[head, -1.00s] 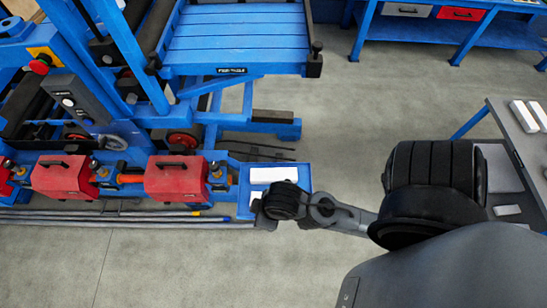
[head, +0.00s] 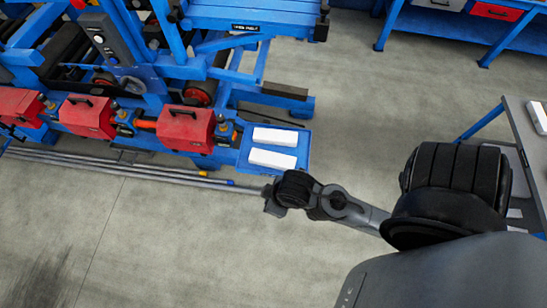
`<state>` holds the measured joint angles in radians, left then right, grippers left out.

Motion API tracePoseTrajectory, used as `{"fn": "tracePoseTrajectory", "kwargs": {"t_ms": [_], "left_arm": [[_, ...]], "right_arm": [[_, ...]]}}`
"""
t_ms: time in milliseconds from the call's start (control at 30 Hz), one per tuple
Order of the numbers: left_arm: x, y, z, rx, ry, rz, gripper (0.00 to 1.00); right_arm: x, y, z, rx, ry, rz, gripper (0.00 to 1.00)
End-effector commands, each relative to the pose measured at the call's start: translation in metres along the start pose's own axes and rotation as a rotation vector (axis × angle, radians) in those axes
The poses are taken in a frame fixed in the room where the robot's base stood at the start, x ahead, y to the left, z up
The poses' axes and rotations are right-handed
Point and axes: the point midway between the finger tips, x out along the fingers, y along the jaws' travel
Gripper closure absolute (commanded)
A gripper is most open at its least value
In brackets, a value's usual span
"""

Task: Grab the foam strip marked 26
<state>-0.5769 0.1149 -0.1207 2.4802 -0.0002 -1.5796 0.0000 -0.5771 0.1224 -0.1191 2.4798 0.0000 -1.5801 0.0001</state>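Two white strips lie on a small blue shelf at the end of the blue machine frame. The far strip (head: 276,137) and the near strip (head: 272,158) lie side by side with a narrow gap. No number can be read on either, so I cannot tell which is marked 26. My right arm reaches in from the right, and its gripper end (head: 272,199) is just below the blue shelf in the picture, apart from the strips. Its fingers are too small and dark to judge. My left gripper is not in view.
Red toolboxes (head: 187,128) line the machine to the left of the blue shelf (head: 245,154). Long metal rods (head: 150,172) run along its front near the floor. A grey table (head: 520,125) at the right edge holds white pieces (head: 538,117). Open floor lies between them.

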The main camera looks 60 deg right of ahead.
Motion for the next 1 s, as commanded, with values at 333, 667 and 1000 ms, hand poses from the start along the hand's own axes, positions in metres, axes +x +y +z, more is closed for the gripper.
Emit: {"fn": "tracePoseTrajectory", "kwargs": {"t_ms": [333, 667, 1000], "left_arm": [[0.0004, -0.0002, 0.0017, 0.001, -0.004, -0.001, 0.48], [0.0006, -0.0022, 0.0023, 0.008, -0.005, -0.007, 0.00], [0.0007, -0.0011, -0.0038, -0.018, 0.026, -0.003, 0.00]], "right_arm": [[0.0002, -0.0005, 0.0011, 0.000, -0.002, -0.001, 1.00], [0.0003, -0.0009, 0.0015, 0.000, -0.003, -0.002, 1.00], [0.0002, -0.0018, 0.0013, 0.003, -0.003, -0.005, 1.00]]}}
